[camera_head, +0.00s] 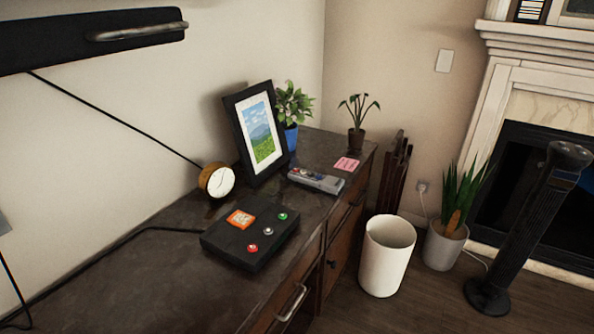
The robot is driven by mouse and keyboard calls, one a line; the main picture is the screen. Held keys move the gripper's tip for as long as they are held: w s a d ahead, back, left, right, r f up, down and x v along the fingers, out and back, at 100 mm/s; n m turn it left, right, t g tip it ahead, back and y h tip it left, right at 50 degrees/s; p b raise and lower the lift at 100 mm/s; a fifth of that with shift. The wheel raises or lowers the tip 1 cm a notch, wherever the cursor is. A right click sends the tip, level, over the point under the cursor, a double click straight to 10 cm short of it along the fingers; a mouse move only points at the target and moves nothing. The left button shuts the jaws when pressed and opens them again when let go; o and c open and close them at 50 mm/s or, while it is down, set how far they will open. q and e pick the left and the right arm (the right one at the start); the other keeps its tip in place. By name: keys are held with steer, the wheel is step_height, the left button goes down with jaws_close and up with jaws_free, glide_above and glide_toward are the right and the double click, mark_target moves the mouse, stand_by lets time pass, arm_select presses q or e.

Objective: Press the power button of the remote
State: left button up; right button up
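A grey remote (316,180) lies on the dark cabinet top, near its front edge and in front of the picture frame. A small reddish spot shows at its left end. The single buttons are too small to tell apart, so I cannot say which is the power button. Neither of my grippers shows in the head view.
A black box (251,237) with red, white and green buttons sits nearer on the cabinet top (130,285). A picture frame (256,134), a round clock (217,180), potted plants (356,121) and pink notes (346,164) stand or lie around the remote. A white bin (386,256) stands on the floor.

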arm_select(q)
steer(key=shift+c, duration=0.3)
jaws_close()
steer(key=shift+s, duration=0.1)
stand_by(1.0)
